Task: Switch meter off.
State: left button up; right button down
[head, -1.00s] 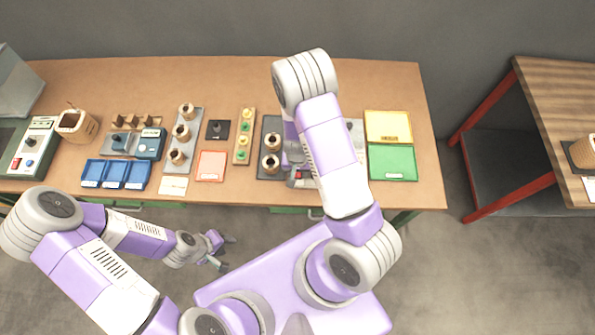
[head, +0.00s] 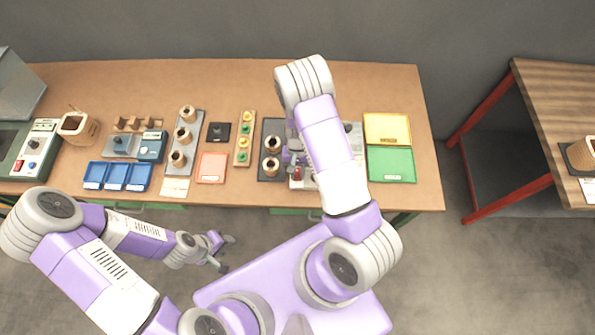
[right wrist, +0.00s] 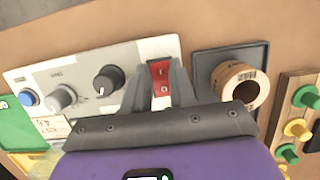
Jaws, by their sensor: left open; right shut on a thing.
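The meter (right wrist: 85,75) is a pale panel with dark and grey knobs, a blue button and a red rocker switch (right wrist: 161,78). In the head view the meter (head: 308,179) is largely hidden under my right arm. My right gripper (right wrist: 161,88) is over the meter's switch end, its two fingers on either side of the red switch and shut on it. The switch's marks are too small to read its position surely. My left gripper (head: 225,252) is open and empty, off the table's front edge.
Green and yellow pegs on a board (head: 243,143) stand further left. The table's back strip is clear.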

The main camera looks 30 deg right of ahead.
aim_at(298, 170)
jog(key=c, duration=0.9)
grip_release()
jog(key=v, duration=0.7)
jog(key=shift+r, duration=0.3)
